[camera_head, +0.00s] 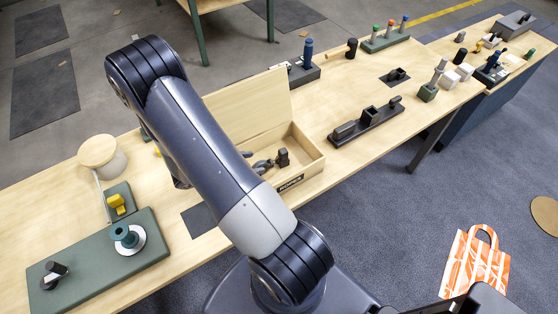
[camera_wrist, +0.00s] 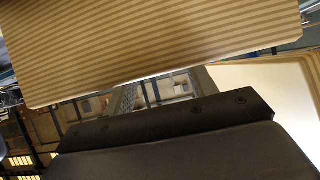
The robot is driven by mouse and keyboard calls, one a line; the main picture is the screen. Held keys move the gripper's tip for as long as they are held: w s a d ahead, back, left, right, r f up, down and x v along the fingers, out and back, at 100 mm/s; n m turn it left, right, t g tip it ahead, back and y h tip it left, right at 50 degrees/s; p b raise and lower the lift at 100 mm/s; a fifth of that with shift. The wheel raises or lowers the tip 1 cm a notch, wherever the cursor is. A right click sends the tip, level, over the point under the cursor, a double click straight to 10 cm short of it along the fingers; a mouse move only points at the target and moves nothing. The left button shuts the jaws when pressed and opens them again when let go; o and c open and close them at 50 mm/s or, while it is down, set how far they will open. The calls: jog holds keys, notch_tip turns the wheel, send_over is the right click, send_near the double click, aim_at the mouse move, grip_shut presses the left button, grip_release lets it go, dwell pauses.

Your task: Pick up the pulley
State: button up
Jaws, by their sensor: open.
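A teal spool-like part on a pale round disc (camera_head: 128,237), which looks like the pulley, stands on a green board (camera_head: 90,275) at the lower left in the head view. I cannot be sure that it is the pulley. My arm crosses the middle of the head view and hides its own end, so my gripper's place over the bench is hidden there. In the wrist view a dark part of my gripper (camera_wrist: 170,130) fills the bottom, with no object seen in it. The pulley does not show in the wrist view.
An open wooden box (camera_head: 311,158) with dark tools stands mid-bench, partly behind my arm. A round wooden-topped container (camera_head: 98,152) and a yellow part (camera_head: 117,203) are left. A dark tray (camera_head: 366,127) lies right. An orange-white bag (camera_head: 476,262) is on the floor.

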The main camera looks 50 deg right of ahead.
aim_at(266, 160)
jog(key=x, duration=0.2)
jog(key=p+x, duration=0.1)
jog(key=x, duration=0.1)
jog(key=shift+d, duration=0.4)
jog(key=shift+s+d+f, duration=0.15)
jog(key=shift+d+f, duration=0.15)
jog(key=shift+d, duration=0.15)
jog(key=shift+c, duration=0.4)
grip_shut()
jog(key=shift+r, duration=0.1)
